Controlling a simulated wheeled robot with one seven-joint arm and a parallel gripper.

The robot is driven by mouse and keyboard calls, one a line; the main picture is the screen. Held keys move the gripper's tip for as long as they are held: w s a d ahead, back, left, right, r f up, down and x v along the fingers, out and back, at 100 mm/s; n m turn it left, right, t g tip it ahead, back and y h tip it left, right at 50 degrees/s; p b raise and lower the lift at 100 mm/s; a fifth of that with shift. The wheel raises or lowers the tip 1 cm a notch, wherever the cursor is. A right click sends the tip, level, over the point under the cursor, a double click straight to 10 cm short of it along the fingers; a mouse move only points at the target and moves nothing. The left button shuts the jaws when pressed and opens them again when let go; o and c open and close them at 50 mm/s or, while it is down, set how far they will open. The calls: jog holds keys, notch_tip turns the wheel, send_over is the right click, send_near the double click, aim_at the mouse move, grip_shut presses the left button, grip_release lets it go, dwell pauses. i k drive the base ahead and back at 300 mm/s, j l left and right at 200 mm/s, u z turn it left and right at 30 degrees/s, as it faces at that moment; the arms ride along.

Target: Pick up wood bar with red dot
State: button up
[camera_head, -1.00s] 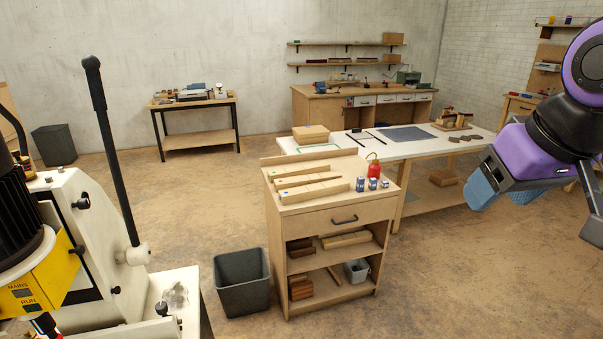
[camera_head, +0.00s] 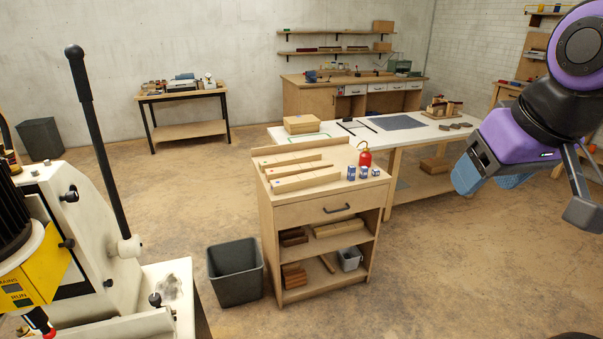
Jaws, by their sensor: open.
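Several pale wood bars lie side by side on top of the wooden cabinet (camera_head: 330,205) in the middle of the view. The front bar (camera_head: 306,180) has a small blue mark near its left end. A middle bar (camera_head: 297,170) and a back bar (camera_head: 290,161) lie behind it. My gripper (camera_head: 491,180) is open and empty at the right, with blue fingertips, well apart from the cabinet and bars.
A grey bin (camera_head: 236,274) stands left of the cabinet. A machine with a black lever (camera_head: 100,150) fills the left side. A white-topped table (camera_head: 420,133) is behind. Floor in front right is clear.

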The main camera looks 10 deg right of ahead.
aim_at(270, 175)
jog(key=i+z, duration=0.1)
jog(key=i, duration=1.15)
jog(key=i+j+z, duration=0.15)
jog(key=i, duration=1.1)
